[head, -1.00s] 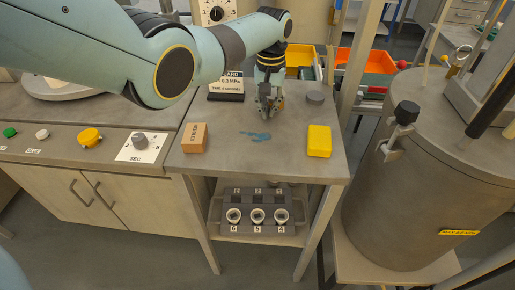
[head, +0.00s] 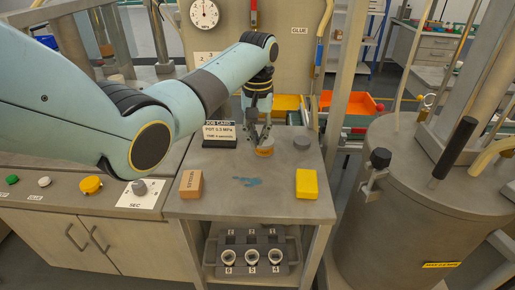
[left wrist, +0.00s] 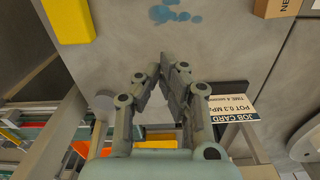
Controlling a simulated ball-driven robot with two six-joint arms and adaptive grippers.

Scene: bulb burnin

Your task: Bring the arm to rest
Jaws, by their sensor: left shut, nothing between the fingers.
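My left arm reaches in from the left across the head view. Its gripper (head: 260,142) hangs over the back of the grey bench top (head: 270,205), beside the job card (head: 219,133). In the left wrist view the two fingers (left wrist: 162,68) come together at the tips with nothing between them. A small round orange thing (head: 265,152) shows just below the fingertips in the head view; whether they touch it I cannot tell. My right gripper is in neither view.
A cardboard-brown block (head: 191,184), a yellow block (head: 309,184) and a grey disc (head: 302,143) sit on the bench top. A rack of several cups (head: 252,257) is on the shelf below. A large grey tank (head: 420,215) stands at right. The bench front is mostly clear.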

